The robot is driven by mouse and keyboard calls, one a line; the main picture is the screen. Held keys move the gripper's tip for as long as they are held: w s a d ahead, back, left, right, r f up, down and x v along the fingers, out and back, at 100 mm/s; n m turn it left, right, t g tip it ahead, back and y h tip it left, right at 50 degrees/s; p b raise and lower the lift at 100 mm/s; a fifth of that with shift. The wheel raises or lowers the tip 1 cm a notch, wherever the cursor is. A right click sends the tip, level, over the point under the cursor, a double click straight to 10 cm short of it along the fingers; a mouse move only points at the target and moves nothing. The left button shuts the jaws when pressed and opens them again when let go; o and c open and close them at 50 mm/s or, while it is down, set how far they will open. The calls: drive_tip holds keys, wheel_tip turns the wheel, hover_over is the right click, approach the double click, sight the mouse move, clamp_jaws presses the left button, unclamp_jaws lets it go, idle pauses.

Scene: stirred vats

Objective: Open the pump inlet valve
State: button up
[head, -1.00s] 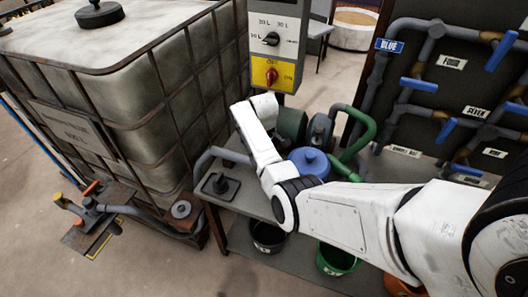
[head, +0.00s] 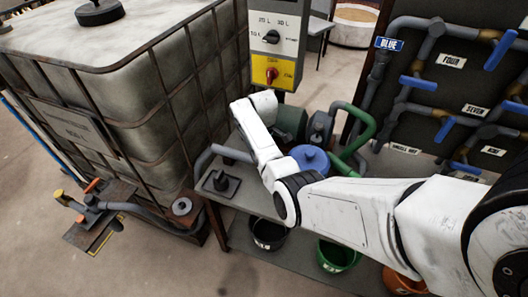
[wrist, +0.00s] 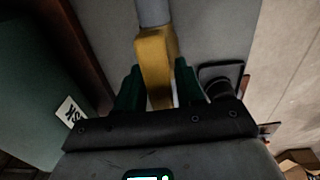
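In the wrist view my gripper (wrist: 160,85) has its two dark green fingers on either side of a yellow-brown valve part (wrist: 155,62) at the end of a grey pipe (wrist: 153,12). The part fills most of the gap. Whether both fingers press on it, I cannot tell. A handle on this valve is not clearly seen. In the head view my gripper and this valve part are hidden. The pump (head: 292,122) stands on the bench behind my arm, with a grey pipe (head: 226,152) at its left and a green pipe (head: 365,128) at its right.
A caged white tank (head: 130,75) stands left, with a low outlet valve (head: 92,202) at its foot. A switch box (head: 277,45) rises behind the bench. Pipes with blue handles (head: 418,84) line the right panel. Black (head: 269,235) and green buckets (head: 338,256) sit below.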

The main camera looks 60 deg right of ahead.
drive_tip(key=shift+o, duration=0.7)
drive_tip(key=shift+s+f, duration=0.1)
wheel_tip(320, 180, up, 11)
drive_tip(key=shift+f, duration=0.1)
idle(0.4)
drive_tip(key=s+a+f+m, duration=0.1)
drive_tip(key=s+a+f, duration=0.3)
drive_tip(key=a, duration=0.3)
drive_tip(key=s+a+f, duration=0.4)
drive_tip(key=a, duration=0.4)
drive_tip(key=s+a+m+t, duration=0.1)
drive_tip(key=s+a, duration=1.3)
drive_tip(key=shift+s+r, duration=0.35)
drive_tip(key=shift+r, duration=0.05)
